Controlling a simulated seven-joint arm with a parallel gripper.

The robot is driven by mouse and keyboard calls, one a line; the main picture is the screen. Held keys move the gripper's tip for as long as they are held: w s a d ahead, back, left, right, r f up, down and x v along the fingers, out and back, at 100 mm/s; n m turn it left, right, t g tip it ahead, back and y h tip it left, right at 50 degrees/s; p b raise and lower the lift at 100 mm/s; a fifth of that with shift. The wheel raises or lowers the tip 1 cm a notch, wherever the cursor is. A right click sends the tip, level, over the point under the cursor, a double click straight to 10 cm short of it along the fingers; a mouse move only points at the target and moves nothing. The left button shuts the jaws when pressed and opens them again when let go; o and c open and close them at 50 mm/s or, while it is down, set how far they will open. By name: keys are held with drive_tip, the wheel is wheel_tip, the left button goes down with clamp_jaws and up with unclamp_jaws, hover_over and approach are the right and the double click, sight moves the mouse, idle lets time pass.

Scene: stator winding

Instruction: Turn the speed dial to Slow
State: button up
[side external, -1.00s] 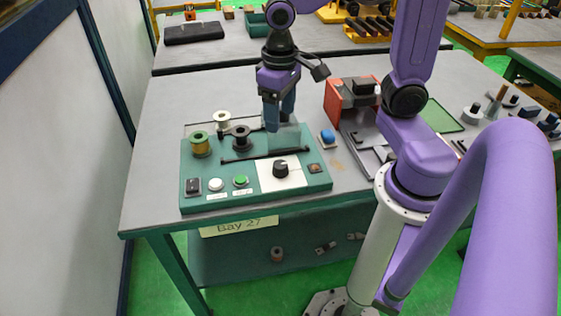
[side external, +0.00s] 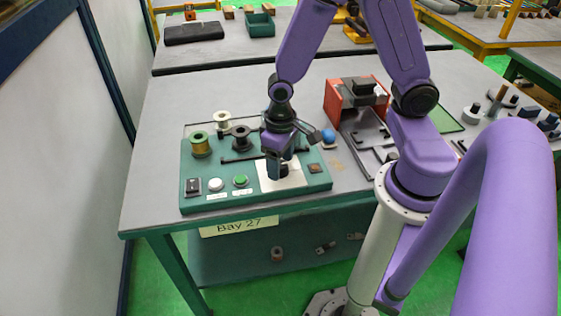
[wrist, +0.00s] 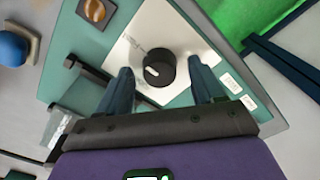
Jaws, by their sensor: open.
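The speed dial is a round black knob (wrist: 158,68) with a white pointer mark, on a white plate (wrist: 190,28) of the green panel. In the wrist view my gripper (wrist: 161,78) is open, with one blue finger on each side of the knob and a gap on both sides.
The green panel (side external: 225,203) also carries a green button (side external: 240,181), a white button (side external: 215,185), a black switch (side external: 193,187) and spools (side external: 201,146). A blue knob (side external: 328,136) and a red fixture (side external: 341,103) stand to the right.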

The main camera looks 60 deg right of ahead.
drive_tip(key=shift+f, duration=0.4)
drive_tip(key=c, duration=1.1)
drive_tip(key=shift+o, duration=0.2)
